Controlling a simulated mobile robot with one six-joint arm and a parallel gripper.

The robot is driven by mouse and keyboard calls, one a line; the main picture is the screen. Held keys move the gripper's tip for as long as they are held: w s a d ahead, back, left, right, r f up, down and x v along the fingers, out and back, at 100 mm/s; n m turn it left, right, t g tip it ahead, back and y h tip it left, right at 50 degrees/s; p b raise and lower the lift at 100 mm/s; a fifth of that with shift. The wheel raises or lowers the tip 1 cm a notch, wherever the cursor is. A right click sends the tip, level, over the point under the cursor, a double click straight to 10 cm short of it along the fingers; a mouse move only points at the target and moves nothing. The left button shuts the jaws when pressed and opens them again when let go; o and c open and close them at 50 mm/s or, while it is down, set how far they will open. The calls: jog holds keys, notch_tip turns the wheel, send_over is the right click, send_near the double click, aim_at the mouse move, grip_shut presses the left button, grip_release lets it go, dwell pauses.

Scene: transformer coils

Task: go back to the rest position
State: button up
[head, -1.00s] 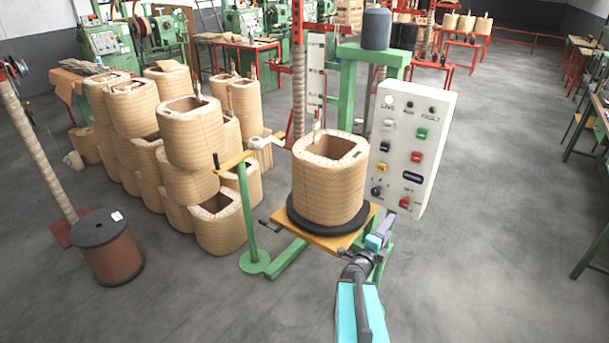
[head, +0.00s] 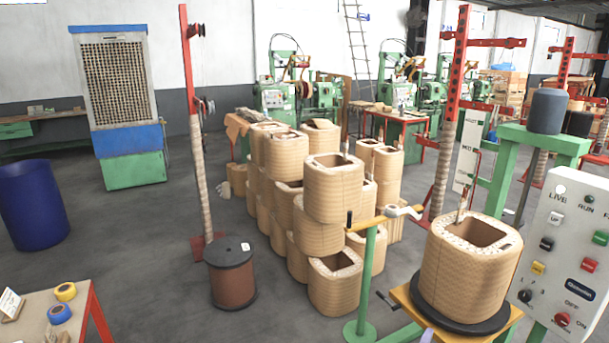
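A tan, paper-wrapped coil (head: 467,262) stands upright on a black round plate (head: 462,322) on the yellow-topped green stand at the lower right. Only a small pale purple tip, which looks like part of my gripper (head: 427,336), shows at the bottom edge, in front of the stand. Its fingers are not clear, so I cannot tell whether it is open or shut. The rest of my arm is out of view.
A white control panel (head: 568,255) stands right of the coil. Stacked coils (head: 335,190) fill the middle, with a copper wire spool (head: 230,275) beside them. A blue drum (head: 33,205) and a red-legged table (head: 45,318) are at the left. Grey floor between them is clear.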

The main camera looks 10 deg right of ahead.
jog(key=w+a+f+n+g+y+b, duration=0.1)
jog(key=a+f+n+y, duration=0.4)
jog(key=a+f, duration=0.55)
jog(key=w+a+f+n+y+b, duration=0.15)
jog(key=a+f+n+y, duration=0.3)
jog(key=a+f, duration=0.6)
jog(key=s+a+f+n+g+y+b, duration=0.25)
jog(key=s+a+f+n+g, duration=0.45)
jog(key=s+a, duration=0.5)
jog(key=s+f+n+g, duration=0.1)
jog(key=s+n+g, duration=0.8)
jog(key=s, duration=1.3)
jog(key=shift+a+h, duration=0.15)
jog(key=shift+h, duration=0.25)
jog(key=shift+s+f, duration=0.1)
